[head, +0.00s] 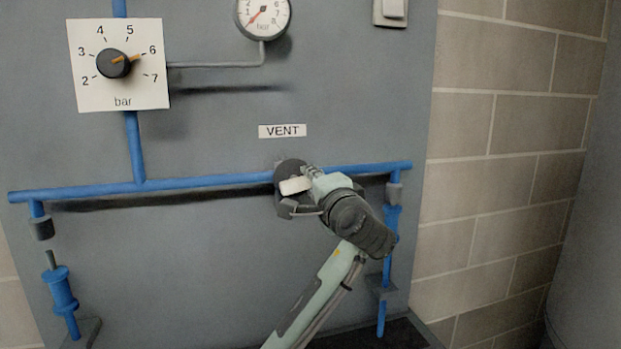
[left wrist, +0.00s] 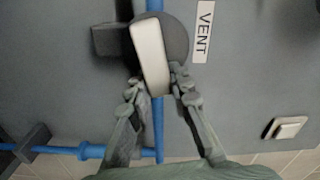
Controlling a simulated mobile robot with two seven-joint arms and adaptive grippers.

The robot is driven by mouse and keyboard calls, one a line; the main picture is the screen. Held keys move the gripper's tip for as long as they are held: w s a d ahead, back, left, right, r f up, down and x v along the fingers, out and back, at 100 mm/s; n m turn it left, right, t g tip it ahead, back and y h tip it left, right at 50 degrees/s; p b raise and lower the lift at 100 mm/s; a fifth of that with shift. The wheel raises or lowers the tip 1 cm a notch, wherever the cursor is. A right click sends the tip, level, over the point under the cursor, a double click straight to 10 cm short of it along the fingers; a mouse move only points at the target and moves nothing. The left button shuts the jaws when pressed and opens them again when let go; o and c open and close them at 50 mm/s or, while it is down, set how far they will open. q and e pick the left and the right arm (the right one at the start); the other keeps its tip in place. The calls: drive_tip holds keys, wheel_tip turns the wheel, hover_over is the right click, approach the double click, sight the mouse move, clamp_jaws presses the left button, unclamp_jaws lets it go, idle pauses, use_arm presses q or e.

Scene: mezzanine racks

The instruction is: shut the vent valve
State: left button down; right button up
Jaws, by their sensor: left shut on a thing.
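The vent valve (head: 287,170) sits on the blue horizontal pipe, below the white VENT label (head: 282,131). Its body is a dark round disc (left wrist: 176,38) and its handle is a pale bar (left wrist: 151,55). In the left wrist view the handle lies nearly along the pipe, tilted a little. My left gripper (head: 308,184) is at the valve from the lower right. In the left wrist view its two fingers (left wrist: 157,86) are on either side of the handle's near end and shut on it. In the head view the gripper partly hides the valve. My right gripper is not in view.
A dial (head: 115,65) marked in bar points near 6. A round gauge (head: 263,14) and a pale switch (head: 392,11) are at the top. Blue pipe (head: 90,191) crosses the grey panel, with vertical branches at both ends (head: 62,290). A brick wall is at right.

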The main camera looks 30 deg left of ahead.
use_arm(q)
drive_tip(key=shift+f+m, duration=0.3)
drive_tip(key=shift+m, duration=0.7)
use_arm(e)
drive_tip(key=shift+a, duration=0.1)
use_arm(q)
drive_tip(key=shift+m, duration=0.3)
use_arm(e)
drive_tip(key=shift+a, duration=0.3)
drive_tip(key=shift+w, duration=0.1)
use_arm(q)
drive_tip(key=c, duration=1.4)
unclamp_jaws()
drive_tip(key=shift+d, duration=0.1)
drive_tip(key=shift+o, duration=0.2)
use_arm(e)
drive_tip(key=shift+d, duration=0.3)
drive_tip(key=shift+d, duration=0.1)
use_arm(q)
drive_tip(key=v, duration=1.2)
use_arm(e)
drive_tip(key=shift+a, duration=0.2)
